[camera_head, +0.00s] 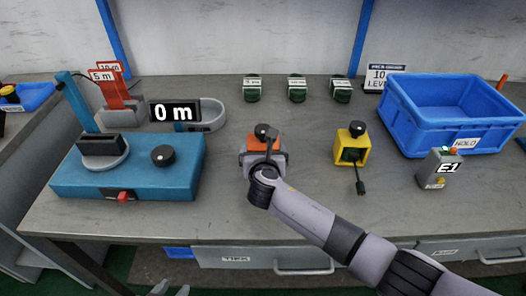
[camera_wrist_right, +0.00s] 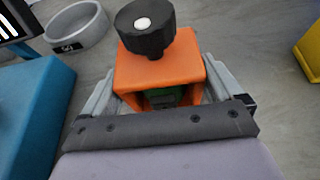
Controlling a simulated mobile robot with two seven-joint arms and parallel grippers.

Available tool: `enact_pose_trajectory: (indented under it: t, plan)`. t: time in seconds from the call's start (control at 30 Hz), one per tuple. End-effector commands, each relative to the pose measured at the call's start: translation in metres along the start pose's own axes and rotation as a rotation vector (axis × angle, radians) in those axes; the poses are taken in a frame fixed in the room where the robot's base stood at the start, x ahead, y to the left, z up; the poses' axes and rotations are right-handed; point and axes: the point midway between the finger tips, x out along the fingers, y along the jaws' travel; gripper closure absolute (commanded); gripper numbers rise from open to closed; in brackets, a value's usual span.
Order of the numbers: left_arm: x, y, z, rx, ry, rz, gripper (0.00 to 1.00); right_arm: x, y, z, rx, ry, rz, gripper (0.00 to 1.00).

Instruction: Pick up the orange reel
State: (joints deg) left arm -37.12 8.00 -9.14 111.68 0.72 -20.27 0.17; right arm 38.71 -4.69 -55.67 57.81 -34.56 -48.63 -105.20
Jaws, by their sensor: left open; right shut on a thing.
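The orange reel (camera_head: 255,142) stands upright on the bench, left of the yellow reel. In the right wrist view the orange reel (camera_wrist_right: 140,72) shows a black knob with a white dot on top and something green inside its frame. My right gripper (camera_head: 264,160) is shut on it, with one grey finger along each side. The right gripper (camera_wrist_right: 160,90) hides the reel's lower part. I cannot tell any gap between reel and bench. Only the tip of my left gripper (camera_head: 173,290) shows, open and empty, at the bottom edge in front of the bench.
A yellow reel (camera_head: 343,157) with a dangling plug stands to the right. A blue machine (camera_head: 180,180) with a black knob stands left, a grey tray (camera_head: 213,118) behind. A blue bin (camera_head: 430,128) and a grey E1 box (camera_head: 430,170) stand right. Several green spools line the back.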

Motion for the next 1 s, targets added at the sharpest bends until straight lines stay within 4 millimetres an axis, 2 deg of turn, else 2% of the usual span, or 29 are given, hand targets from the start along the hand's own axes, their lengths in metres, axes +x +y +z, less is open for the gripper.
enact_pose_trajectory:
  t: [0.17, 0.37, 0.47, 0.8, 1.0]
  plan:
    - [-0.001, 0.000, -0.001, 0.000, 0.000, 0.000, 0.57, -0.001, 0.000, 0.004, 0.000, -0.003, 0.001, 0.47]
    - [-0.005, 0.000, -0.007, 0.000, 0.000, 0.000, 0.57, -0.009, 0.000, 0.024, 0.002, -0.005, 0.001, 0.47]
    - [-0.009, 0.000, -0.012, 0.000, 0.000, 0.000, 0.57, -0.016, 0.000, 0.042, 0.003, -0.007, 0.002, 0.47]
    - [-0.018, 0.000, -0.024, 0.000, 0.000, 0.000, 0.57, -0.053, 0.000, 0.131, 0.002, -0.009, 0.003, 0.47]
    - [-0.019, 0.000, -0.025, 0.000, 0.000, 0.000, 0.57, -0.069, 0.000, 0.167, 0.001, -0.006, 0.002, 0.47]
